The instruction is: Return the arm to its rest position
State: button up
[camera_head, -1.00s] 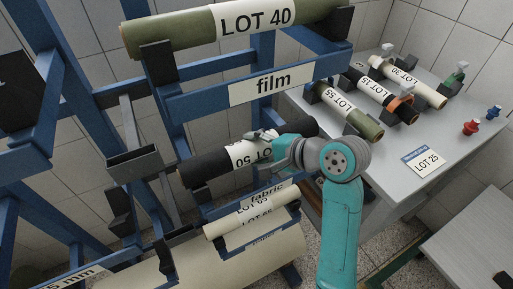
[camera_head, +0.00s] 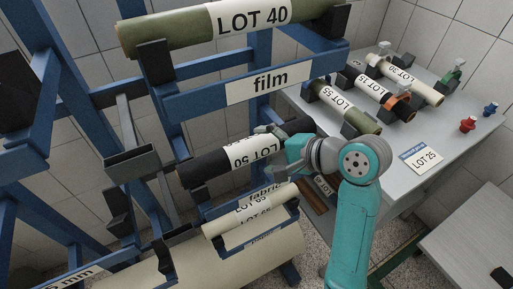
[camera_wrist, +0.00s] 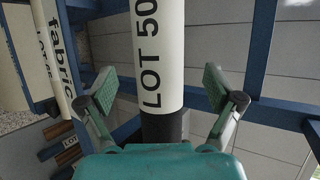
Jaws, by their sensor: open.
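My teal arm rises from the bottom of the head view, and my gripper (camera_head: 266,140) is beside the black roll labelled LOT 50 (camera_head: 205,169) on the blue rack (camera_head: 185,105). In the wrist view my gripper (camera_wrist: 162,92) is open, with its two green-padded fingers apart on either side of the LOT 50 roll (camera_wrist: 158,60). The roll lies between and beyond the fingers, and neither finger visibly touches it.
The LOT 40 roll (camera_head: 190,32) lies on the rack above, and the LOT 65 roll (camera_head: 250,210) below. A grey table (camera_head: 385,155) at the right holds several rolls, a LOT 25 card (camera_head: 421,160) and red and blue pieces (camera_head: 467,124). Bare floor shows below.

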jog(key=v, duration=0.8)
jog(key=s+d+f+t+h, duration=0.2)
jog(key=s+d+f, duration=0.15)
jog(key=f, duration=0.45)
jog(key=s+d+f+m+t+h, duration=0.1)
jog(key=s+d+f+t+h, duration=0.1)
jog(key=s+f, duration=0.35)
jog(key=s+d+f+t+h, duration=0.2)
jog(key=d+f, duration=0.1)
jog(key=f, duration=0.6)
jog(key=s+d+f+n+t+h, duration=0.1)
jog(key=s+d+n+h, duration=0.1)
jog(key=s, duration=0.5)
jog(key=s+d+f+n+t+h, duration=0.1)
jog(key=s+d+f+n+h, duration=0.15)
jog(key=s, duration=0.45)
jog(key=s+d+r+n, duration=0.1)
jog(key=s+r+n, duration=0.4)
jog(key=s, duration=0.6)
jog(key=shift+r+t, duration=0.3)
jog(key=shift+r, duration=0.1)
jog(key=shift+s+d, duration=0.1)
jog(key=shift+s, duration=0.05)
